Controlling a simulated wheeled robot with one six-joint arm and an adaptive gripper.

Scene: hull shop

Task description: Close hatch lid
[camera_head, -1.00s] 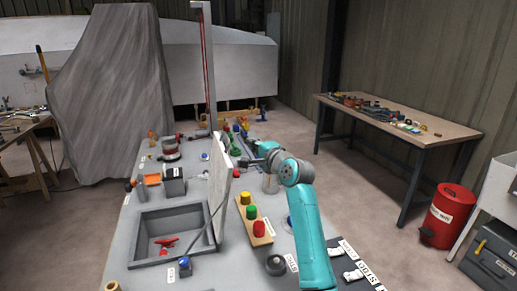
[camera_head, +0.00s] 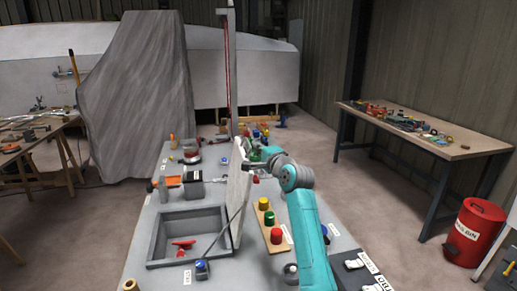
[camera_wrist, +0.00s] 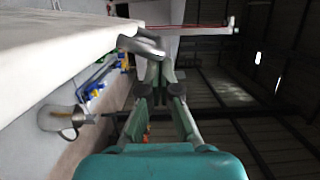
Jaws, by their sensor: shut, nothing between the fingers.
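The hatch lid (camera_head: 237,197) is a pale panel standing almost upright along the right side of the grey hatch frame (camera_head: 157,246). The hatch opening is uncovered, and a red object (camera_head: 183,245) lies inside. A thin dark rod slants from near the frame's front right corner up toward the lid. My gripper (camera_head: 252,163) is at the lid's upper right side, on the side away from the opening. In the wrist view my gripper (camera_wrist: 154,76) is shut and empty, close to the lid's edge (camera_wrist: 60,55). Whether it touches the lid I cannot tell.
A board with yellow, green and red knobs (camera_head: 270,219) lies right of the lid. A blue-topped item (camera_head: 201,268) stands at the frame's front right corner. A tall post (camera_head: 231,75) rises behind. A metal mug (camera_wrist: 62,120) shows in the wrist view.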

